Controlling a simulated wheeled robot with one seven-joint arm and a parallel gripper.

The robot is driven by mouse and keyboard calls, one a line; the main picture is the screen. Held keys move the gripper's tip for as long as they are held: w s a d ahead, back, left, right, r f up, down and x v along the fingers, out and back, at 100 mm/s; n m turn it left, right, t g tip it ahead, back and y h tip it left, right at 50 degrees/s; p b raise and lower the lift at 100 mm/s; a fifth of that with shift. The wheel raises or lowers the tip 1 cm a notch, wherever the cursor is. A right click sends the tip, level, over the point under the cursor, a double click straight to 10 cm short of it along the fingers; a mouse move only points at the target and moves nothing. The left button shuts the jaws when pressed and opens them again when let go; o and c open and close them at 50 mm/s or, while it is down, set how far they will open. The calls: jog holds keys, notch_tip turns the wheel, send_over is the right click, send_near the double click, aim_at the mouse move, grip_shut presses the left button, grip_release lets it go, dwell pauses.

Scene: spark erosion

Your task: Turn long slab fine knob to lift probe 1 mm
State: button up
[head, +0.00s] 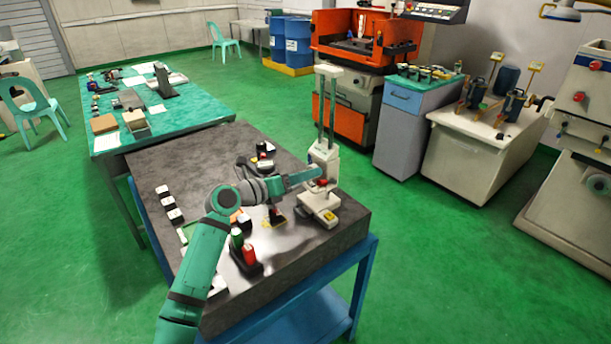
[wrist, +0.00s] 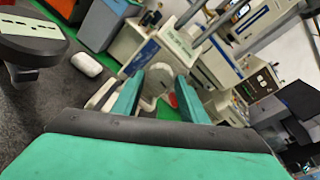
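A pale stand with two upright columns (head: 325,105) stands at the right edge of the dark stone slab (head: 345,232). Its base carries a yellow label. My gripper (head: 318,174) reaches its body from the left, at mid height, beside a small red part (head: 322,182). In the wrist view my gripper's teal fingers (wrist: 157,92) are apart. A pale rounded part (wrist: 157,80), possibly the knob, shows between the fingertips; I cannot tell whether they touch it. A red part (wrist: 172,100) is next to the right finger. The probe cannot be made out.
Red and green pieces on a dark holder (head: 245,255) and small dark blocks with white tops (head: 170,205) stand on the slab. Behind is a green-topped table (head: 190,128) with several items. A grey cabinet (head: 405,130) is to the right, beyond open floor.

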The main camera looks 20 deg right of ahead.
jog(key=v, duration=1)
jog(key=shift+s+a, duration=0.2)
jog(key=shift+a, duration=0.1)
jog(key=shift+r, duration=0.1)
jog(key=shift+d, duration=0.1)
